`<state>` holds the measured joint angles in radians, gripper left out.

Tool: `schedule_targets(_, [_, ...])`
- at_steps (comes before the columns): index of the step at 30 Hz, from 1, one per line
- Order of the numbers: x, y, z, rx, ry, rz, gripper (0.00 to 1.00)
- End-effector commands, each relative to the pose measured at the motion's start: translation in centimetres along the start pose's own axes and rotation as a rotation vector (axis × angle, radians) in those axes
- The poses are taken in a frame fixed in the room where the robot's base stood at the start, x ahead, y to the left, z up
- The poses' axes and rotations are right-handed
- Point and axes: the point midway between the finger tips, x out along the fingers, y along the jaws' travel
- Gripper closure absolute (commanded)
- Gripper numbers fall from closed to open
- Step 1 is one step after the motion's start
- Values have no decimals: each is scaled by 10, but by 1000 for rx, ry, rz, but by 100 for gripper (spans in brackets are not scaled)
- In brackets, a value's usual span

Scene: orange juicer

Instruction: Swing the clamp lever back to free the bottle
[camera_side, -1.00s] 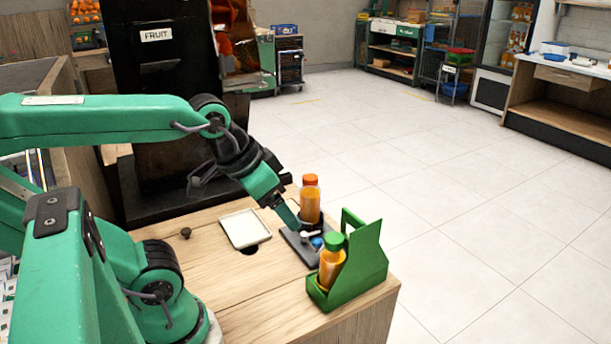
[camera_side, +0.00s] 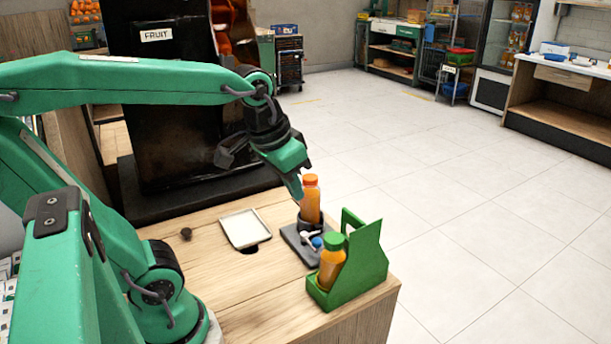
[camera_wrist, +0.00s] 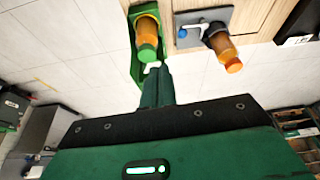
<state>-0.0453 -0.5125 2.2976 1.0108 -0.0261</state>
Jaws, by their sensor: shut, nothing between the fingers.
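An orange-capped juice bottle (camera_side: 310,200) stands in a dark ring holder on a grey plate (camera_side: 296,239) near the counter's far edge. The clamp lever (camera_side: 305,236), light with a blue knob (camera_side: 317,242), lies on the plate in front of the bottle. The bottle (camera_wrist: 223,48), the plate (camera_wrist: 188,21) and the blue knob (camera_wrist: 182,33) also show in the wrist view. My gripper (camera_side: 298,196) is shut and empty, its tip above the plate, just left of the bottle's upper part. I cannot tell whether it touches the bottle. In the wrist view my gripper (camera_wrist: 153,68) points up the picture.
A green carrier (camera_side: 349,275) holding a green-capped bottle (camera_side: 331,262) stands right of the plate at the counter's edge. A white tray (camera_side: 245,228) lies to the left. A black machine with a FRUIT label (camera_side: 157,34) stands behind. The front of the counter is clear.

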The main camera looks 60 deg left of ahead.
Motion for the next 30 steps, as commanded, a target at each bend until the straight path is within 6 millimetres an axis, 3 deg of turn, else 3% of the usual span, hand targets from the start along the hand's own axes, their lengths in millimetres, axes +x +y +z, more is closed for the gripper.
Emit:
schedule_targets(17, [22, -21, -66, -104, -214, -26, 100])
schedule_targets(30, [58, -42, -110, -182, -373, -41, 100])
